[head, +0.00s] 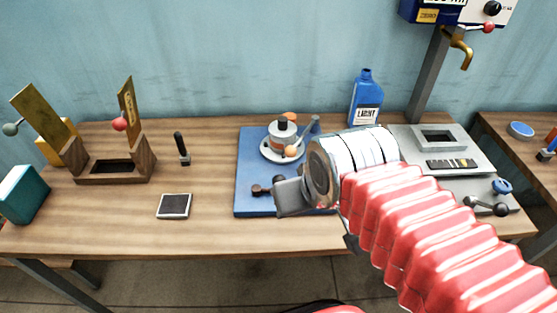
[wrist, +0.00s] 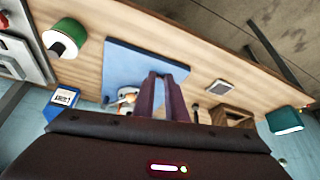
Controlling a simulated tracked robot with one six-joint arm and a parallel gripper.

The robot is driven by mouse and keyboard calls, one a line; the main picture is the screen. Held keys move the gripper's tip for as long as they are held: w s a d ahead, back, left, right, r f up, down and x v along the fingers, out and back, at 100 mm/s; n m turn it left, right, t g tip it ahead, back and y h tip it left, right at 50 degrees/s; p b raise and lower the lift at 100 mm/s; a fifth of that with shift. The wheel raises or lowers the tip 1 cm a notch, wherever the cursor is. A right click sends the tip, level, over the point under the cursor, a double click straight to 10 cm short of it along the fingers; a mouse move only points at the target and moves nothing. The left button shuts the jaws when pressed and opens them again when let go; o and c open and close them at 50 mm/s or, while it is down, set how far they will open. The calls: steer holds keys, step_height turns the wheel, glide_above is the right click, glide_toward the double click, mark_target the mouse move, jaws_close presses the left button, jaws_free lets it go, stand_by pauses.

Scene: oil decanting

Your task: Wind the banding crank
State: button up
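A round white stand (head: 270,152) on the blue board (head: 248,165) bears a white pot (head: 283,135) with an orange band and a black top. An orange ball (head: 291,152) sits at the stand's front right and may be the crank knob; I cannot be sure. A grey lever (head: 314,124) rises behind it. My gripper (head: 262,190) is at the board's front, left of and nearer than the stand. In the wrist view my gripper's dark fingers (wrist: 162,76) are above the blue board (wrist: 125,62), slightly apart with nothing visible between them. The pot is partly hidden beside them.
A blue LIGHT bottle (head: 366,100) stands behind my arm. A grey machine (head: 470,160) with a black-knobbed lever (head: 486,206) is at right. A wooden stand (head: 115,175), a black handle (head: 182,148) and a dark pad (head: 174,206) are at left. The front left table is clear.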

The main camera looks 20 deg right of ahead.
mark_target(278, 177)
steer(key=o, duration=0.3)
steer(key=shift+w+a+f+g, duration=0.1)
steer(key=shift+w+f+g, duration=0.1)
steer(key=shift+f, duration=0.2)
steer(key=shift+w+a+f+g, duration=0.1)
steer(key=shift+w+f+g, duration=0.1)
steer(key=shift+f, duration=0.15)
steer(key=o, duration=0.6)
steer(key=w+n+g, duration=0.1)
steer(key=w, duration=0.4)
steer(key=w+a+f+n+g, duration=0.1)
steer(key=w, duration=0.3)
steer(key=w+g+h, duration=0.1)
steer(key=w, duration=0.4)
steer(key=shift+w+a+f+n+g, duration=0.2)
steer(key=shift+w+n+g, duration=0.1)
steer(key=shift+w+n, duration=0.1)
steer(key=shift+n+g+h, duration=0.3)
steer(key=shift+n+h, duration=0.2)
steer(key=w+r, duration=0.1)
steer(key=w+d+r, duration=0.1)
steer(key=w+r, duration=0.1)
steer(key=shift+f, duration=0.2)
steer(key=d+f, duration=0.1)
steer(key=f, duration=0.8)
steer(key=d+f, duration=0.1)
steer(key=f, duration=0.3)
steer(key=shift+w+d+f, duration=0.15)
steer(key=shift+w+d, duration=0.15)
steer(key=shift+w, duration=0.05)
